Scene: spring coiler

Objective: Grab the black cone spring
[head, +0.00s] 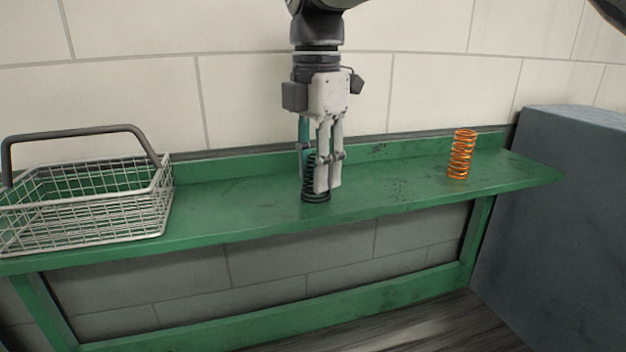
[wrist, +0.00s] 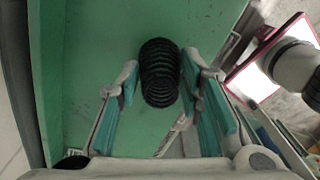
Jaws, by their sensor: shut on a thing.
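The black cone spring (head: 316,197) stands upright on the green bench, its wide coils at the bottom. My gripper (head: 321,172) points straight down over it and is shut on it, with the fingers on either side of the coils. In the head view a finger hides part of the spring. In the wrist view the black spring (wrist: 160,72) shows between the teal-padded fingers (wrist: 158,100), toward their tips. The spring's base looks to rest on the bench top.
A white wire basket (head: 85,208) with a dark handle stands at the bench's left. An orange spring (head: 461,155) stands toward the right end. The green bench (head: 240,210) is clear between them apart from the black spring. A tiled wall rises behind, and a grey block (head: 575,215) is at right.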

